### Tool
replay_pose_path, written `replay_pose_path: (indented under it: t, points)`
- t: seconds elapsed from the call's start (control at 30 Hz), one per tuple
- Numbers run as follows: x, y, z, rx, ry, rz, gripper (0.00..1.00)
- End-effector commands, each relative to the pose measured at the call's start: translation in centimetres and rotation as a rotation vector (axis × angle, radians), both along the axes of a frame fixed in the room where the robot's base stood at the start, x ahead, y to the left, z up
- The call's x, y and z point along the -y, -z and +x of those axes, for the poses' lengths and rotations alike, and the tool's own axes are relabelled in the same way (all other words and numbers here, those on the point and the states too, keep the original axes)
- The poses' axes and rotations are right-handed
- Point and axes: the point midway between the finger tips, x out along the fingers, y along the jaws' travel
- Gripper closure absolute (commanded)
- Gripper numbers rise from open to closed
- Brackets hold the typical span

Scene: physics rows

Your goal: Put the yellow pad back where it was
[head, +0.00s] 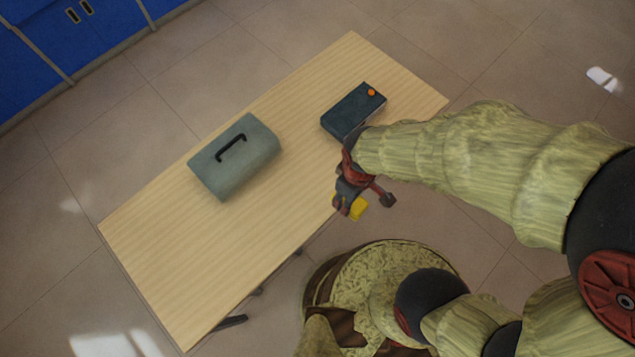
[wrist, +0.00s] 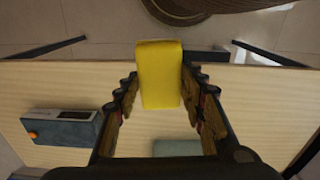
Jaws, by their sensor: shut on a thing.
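The yellow pad (wrist: 160,75) is a small block held between the two fingers of my gripper (wrist: 160,97) in the wrist view. My gripper is shut on it. In the head view the yellow pad (head: 358,208) shows partly below my gripper (head: 350,203), near the table's front right edge. The rest of the pad is hidden by the gripper there. The wooden table (head: 180,260) lies to the left and behind. I cannot tell how high the pad is above the table.
A grey-green box with a black handle (head: 240,163) stands mid-table. A dark blue box (head: 350,112) with an orange knob (head: 371,92) stands at the table's right end; it also shows at left in the wrist view (wrist: 65,128). The table's lower left part is bare.

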Motion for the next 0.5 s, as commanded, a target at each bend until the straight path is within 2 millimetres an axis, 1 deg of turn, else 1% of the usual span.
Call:
replay_pose_path:
  t: [0.03,0.1,0.2,0.23,0.37,0.47,0.5]
  points:
    - [-0.7,-0.4,-0.7,0.000,-0.029,-0.001,0.84]
    - [-1.4,-0.5,-1.5,-0.001,-0.041,-0.002,0.84]
    - [-2.1,-0.4,-2.4,-0.001,-0.017,-0.003,0.84]
    - [-2.1,-0.2,-2.4,0.000,0.007,-0.004,0.84]
    - [-2.4,0.4,-1.7,0.001,0.068,-0.002,0.84]
    - [-3.2,1.3,-0.4,0.001,0.078,-0.003,0.84]
    - [-3.6,1.7,0.4,0.000,0.078,-0.004,0.84]
